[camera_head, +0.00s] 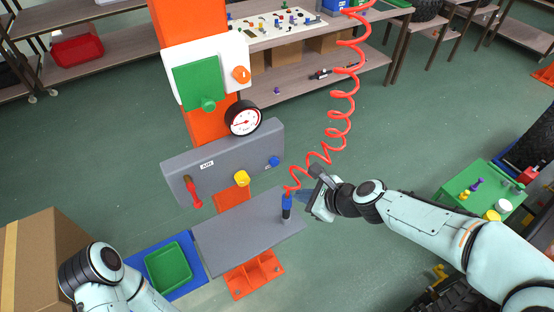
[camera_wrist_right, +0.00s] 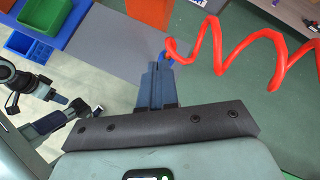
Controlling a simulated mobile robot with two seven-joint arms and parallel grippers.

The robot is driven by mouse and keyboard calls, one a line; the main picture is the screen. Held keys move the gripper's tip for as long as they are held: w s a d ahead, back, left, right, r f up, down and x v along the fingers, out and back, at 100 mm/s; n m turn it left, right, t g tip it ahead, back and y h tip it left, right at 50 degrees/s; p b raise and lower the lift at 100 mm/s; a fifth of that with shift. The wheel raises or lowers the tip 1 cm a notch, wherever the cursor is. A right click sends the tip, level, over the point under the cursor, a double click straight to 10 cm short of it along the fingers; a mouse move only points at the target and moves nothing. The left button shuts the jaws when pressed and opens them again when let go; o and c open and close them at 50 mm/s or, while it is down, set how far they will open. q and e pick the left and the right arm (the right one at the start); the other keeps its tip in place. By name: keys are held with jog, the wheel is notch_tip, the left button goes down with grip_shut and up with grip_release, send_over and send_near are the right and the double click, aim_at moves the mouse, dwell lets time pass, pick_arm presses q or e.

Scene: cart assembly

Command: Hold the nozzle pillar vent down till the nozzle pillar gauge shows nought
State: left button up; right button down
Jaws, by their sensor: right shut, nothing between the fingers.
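The nozzle pillar (camera_head: 192,22) is orange and carries a round white-faced gauge (camera_head: 243,117). The gauge needle is too small to read surely. Its grey AIR panel (camera_head: 222,153) has a red lever (camera_head: 193,192), a yellow knob (camera_head: 241,178) and a blue knob (camera_head: 273,161); which is the vent I cannot tell. A blue and black nozzle (camera_head: 287,208) stands upright at the shelf's right end, on a red coiled hose (camera_head: 340,104). My right gripper (camera_head: 308,201) is shut and empty, just right of the nozzle. My left gripper seems to show, small and dark, in the right wrist view (camera_wrist_right: 75,105).
A grey shelf (camera_head: 235,235) juts out below the panel. A green bin (camera_head: 168,267) sits on a blue tray at left, near a cardboard box (camera_head: 45,255). A green table (camera_head: 484,183) with small parts stands right. The coiled hose hangs close to my right gripper.

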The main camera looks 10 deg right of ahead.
aim_at(274, 162)
pick_arm(q)
jog(key=shift+s, duration=0.1)
pick_arm(e)
jog(key=w, duration=0.2)
jog(key=w+a+p, duration=0.1)
jog(key=w, duration=0.1)
jog(key=w+a, duration=0.1)
jog(key=w, duration=0.1)
jog(key=shift+w+a+p, duration=0.2)
jog(key=shift+w+p, duration=0.15)
jog(key=shift+w, duration=0.05)
pick_arm(q)
jog(key=shift+w+r, duration=0.5)
jog(key=shift+r, duration=0.2)
jog(key=shift+w+r, duration=0.5)
jog(key=shift+r, duration=0.2)
pick_arm(e)
jog(key=shift+w+a, duration=0.3)
jog(key=shift+w, duration=0.45)
pick_arm(q)
jog(key=shift+w+r+p, duration=0.25)
jog(key=shift+p, duration=0.15)
pick_arm(e)
jog(key=shift+w+a, duration=0.15)
jog(key=shift+w, duration=0.3)
